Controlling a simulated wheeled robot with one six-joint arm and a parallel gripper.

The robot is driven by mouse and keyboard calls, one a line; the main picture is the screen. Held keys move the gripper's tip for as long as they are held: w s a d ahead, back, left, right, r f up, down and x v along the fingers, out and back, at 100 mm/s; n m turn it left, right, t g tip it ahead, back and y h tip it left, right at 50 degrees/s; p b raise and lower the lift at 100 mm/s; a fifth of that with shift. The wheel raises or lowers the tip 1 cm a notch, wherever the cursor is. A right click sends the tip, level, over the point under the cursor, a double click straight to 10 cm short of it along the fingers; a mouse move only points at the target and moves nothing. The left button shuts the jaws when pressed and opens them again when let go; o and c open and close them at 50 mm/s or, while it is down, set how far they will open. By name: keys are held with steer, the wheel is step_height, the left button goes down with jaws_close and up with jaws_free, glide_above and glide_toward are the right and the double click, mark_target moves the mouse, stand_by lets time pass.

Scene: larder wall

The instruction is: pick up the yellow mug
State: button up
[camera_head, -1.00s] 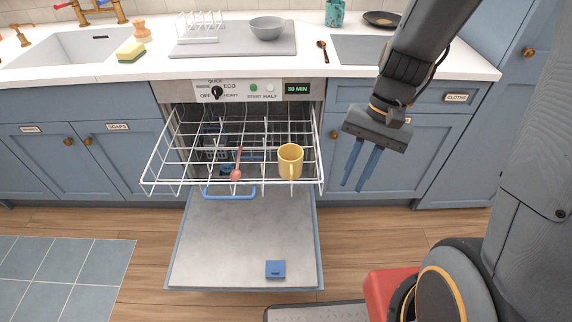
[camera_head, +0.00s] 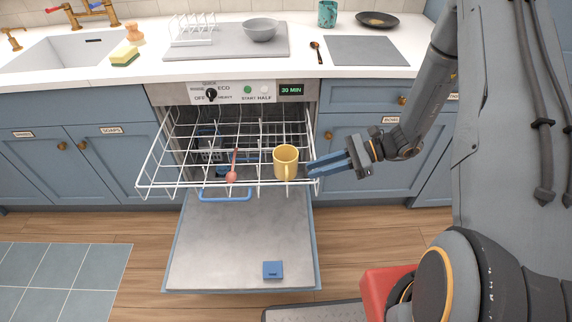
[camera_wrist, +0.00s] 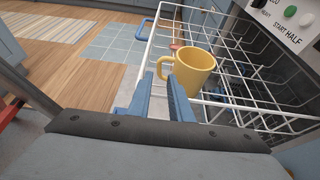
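The yellow mug (camera_head: 286,161) stands upright in the right part of the pulled-out dishwasher rack (camera_head: 160,150), its handle toward the front. My gripper (camera_head: 311,168) is just right of the mug, fingers pointing left at it. In the wrist view, the mug (camera_wrist: 196,70) is just beyond the fingertips (camera_wrist: 160,84), with its handle on the left. The blue fingers are apart with nothing between them. Whether a fingertip touches the mug is hard to tell.
A red spoon-like utensil (camera_head: 232,170) is in the rack left of the mug. The open dishwasher door (camera_head: 235,240) lies below, with a blue box (camera_head: 272,270) on it. The counter (camera_head: 120,72) is above, with a grey bowl (camera_head: 260,30). Wire rack sides surround the mug.

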mark_target(293, 176)
steer(key=shift+p+x, duration=0.8)
steer(key=shift+x, duration=3.1)
jaws_close()
